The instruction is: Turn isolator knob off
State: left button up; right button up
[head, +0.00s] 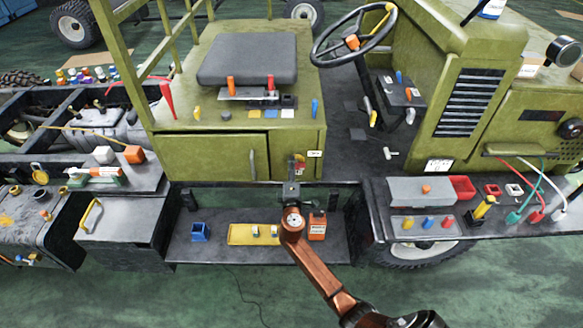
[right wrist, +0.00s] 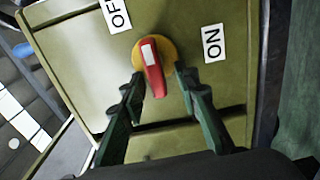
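The isolator knob (right wrist: 153,66) is a red handle with a white patch on a round yellow plate (right wrist: 170,50). In the right wrist view its handle points down, toward my gripper. The OFF label (right wrist: 115,14) is up and left of it, the ON label (right wrist: 213,42) to its right. In the head view the knob (head: 299,166) shows small on the green seat box, partly covered by my gripper. My right gripper (right wrist: 160,76) is open, with one fingertip on each side of the handle; contact is not clear. It also shows in the head view (head: 294,184). My left gripper is out of view.
Below the knob, a dark step (head: 210,252) carries a blue holder (head: 200,232), a yellow tray (head: 238,235) and an orange container (head: 317,226). A side shelf at right holds a grey box (head: 420,190) and a red bin (head: 462,187). The steering wheel (head: 353,38) is above.

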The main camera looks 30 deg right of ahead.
jog(key=shift+s+a, duration=0.1)
jog(key=shift+s, duration=0.05)
jog(key=v, duration=1.1)
jog(key=shift+s+a, duration=0.2)
jog(key=shift+s, duration=0.05)
